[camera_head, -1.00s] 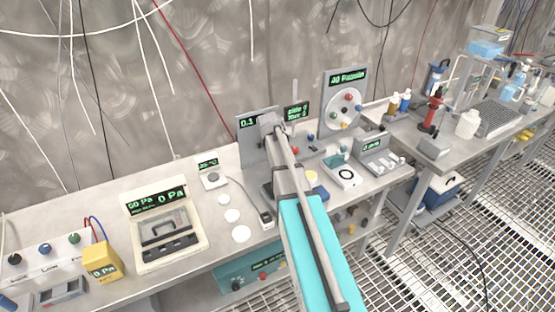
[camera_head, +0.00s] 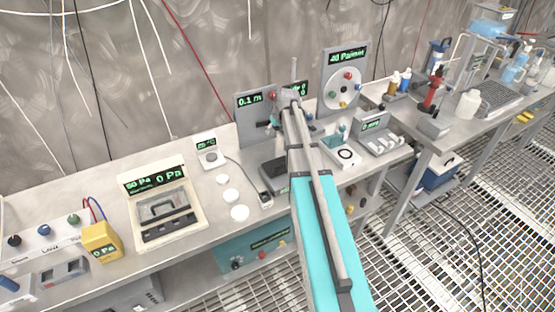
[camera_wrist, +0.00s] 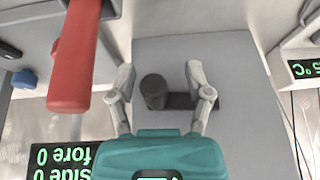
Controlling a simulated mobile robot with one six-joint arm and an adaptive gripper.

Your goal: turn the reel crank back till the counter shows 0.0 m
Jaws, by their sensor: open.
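The counter display (camera_head: 249,100) on an upright grey panel reads 0.1 m in the head view. In the wrist view the reel crank shows as a dark round knob (camera_wrist: 153,91) on a short dark arm (camera_wrist: 185,101) against a grey plate. My gripper (camera_wrist: 160,76) is open, its two grey fingers on either side of the knob with gaps visible; I cannot tell the depth between them. In the head view my gripper (camera_head: 275,126) is in front of the panel, mostly hidden by my wrist, and the crank is not clearly visible.
A red handle (camera_wrist: 73,60) stands close left of my gripper in the wrist view. A side/fore display (camera_wrist: 62,160) is below it. A panel with a dial disc (camera_head: 343,90) stands right of the arm. White discs (camera_head: 231,195) lie on the bench at left.

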